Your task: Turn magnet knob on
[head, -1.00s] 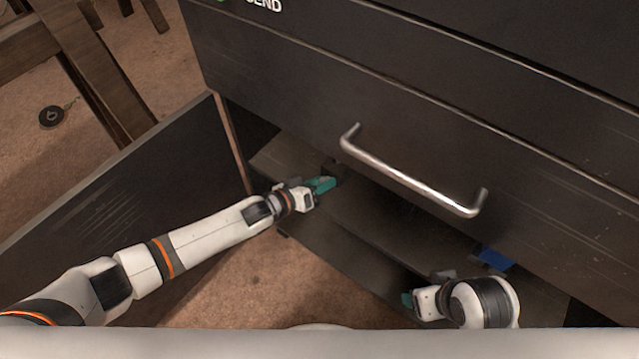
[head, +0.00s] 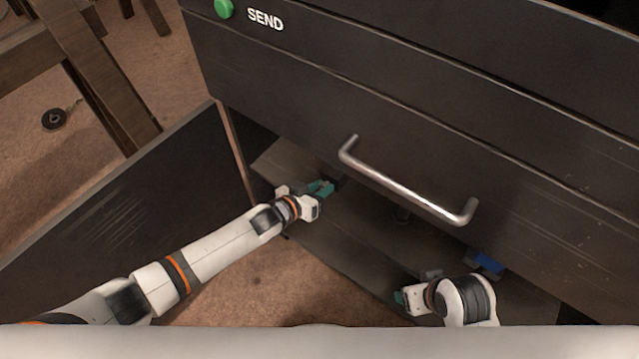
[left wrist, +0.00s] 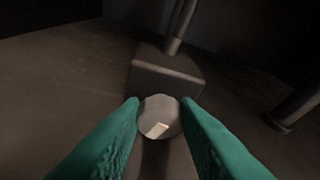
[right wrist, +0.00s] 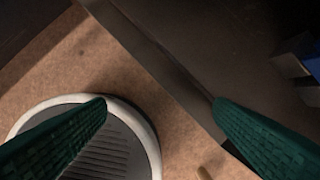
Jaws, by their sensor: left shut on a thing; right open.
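The magnet knob (left wrist: 159,116) is a small pale round knob with a lighter mark on its face. It sits on the front of a dark block-shaped base (left wrist: 166,73) with a metal post rising from it. My left gripper (left wrist: 159,104) is shut on the knob, one teal finger on each side. In the head view my left gripper (head: 322,188) reaches into the open lower compartment, and the knob cannot be made out there. My right gripper (head: 400,297) is low at the right; in the right wrist view (right wrist: 160,104) its fingers are apart and empty.
The compartment shelf (head: 350,240) lies under a dark drawer front with a metal handle (head: 405,185). An open door panel (head: 100,205) stands left of my left arm. A blue object (head: 487,262) is on the shelf near my right gripper. A green SEND button (head: 223,9) is above.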

